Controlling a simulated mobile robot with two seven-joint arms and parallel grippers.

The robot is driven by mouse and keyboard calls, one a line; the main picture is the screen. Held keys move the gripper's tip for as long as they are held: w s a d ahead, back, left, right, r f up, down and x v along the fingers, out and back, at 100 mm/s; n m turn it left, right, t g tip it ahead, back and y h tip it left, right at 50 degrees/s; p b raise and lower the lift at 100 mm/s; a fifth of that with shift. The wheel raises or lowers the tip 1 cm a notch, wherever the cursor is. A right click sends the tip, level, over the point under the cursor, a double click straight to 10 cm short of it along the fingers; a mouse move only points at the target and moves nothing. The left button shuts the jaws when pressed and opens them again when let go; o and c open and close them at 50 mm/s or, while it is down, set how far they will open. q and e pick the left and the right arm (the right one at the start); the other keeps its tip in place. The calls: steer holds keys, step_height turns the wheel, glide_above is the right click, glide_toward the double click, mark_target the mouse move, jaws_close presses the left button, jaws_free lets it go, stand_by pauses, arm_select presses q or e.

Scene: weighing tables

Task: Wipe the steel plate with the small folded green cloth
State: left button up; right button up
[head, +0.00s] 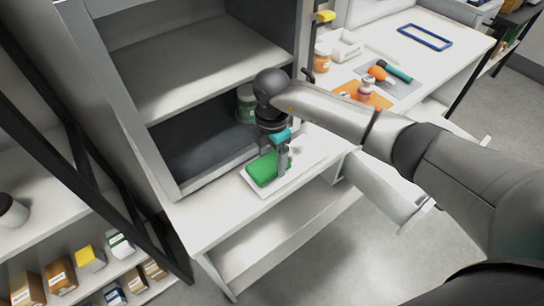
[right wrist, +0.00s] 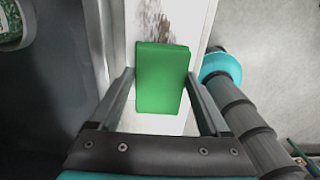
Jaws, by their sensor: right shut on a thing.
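The small folded green cloth (head: 264,169) is held between the two fingers of my right gripper (head: 271,165). The cloth also fills the middle of the right wrist view (right wrist: 162,85), with a finger on each side. The pale steel plate (head: 306,157) lies on the white table under the cloth. In the right wrist view the plate (right wrist: 190,22) shows a brownish smear beyond the cloth's far edge. The cloth is over or on the plate; I cannot tell whether it touches. It hides part of the plate. My left gripper is out of view.
An open cabinet (head: 200,85) stands directly behind the plate, with a greenish jar (head: 246,104) inside. An open drawer (head: 385,190) juts out at the right. A second table with jars, tools and a blue frame (head: 425,38) stands farther right. Shelves with boxes are at lower left.

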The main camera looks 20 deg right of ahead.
steer(key=shift+f+b, duration=0.7)
steer(key=shift+f, duration=0.3)
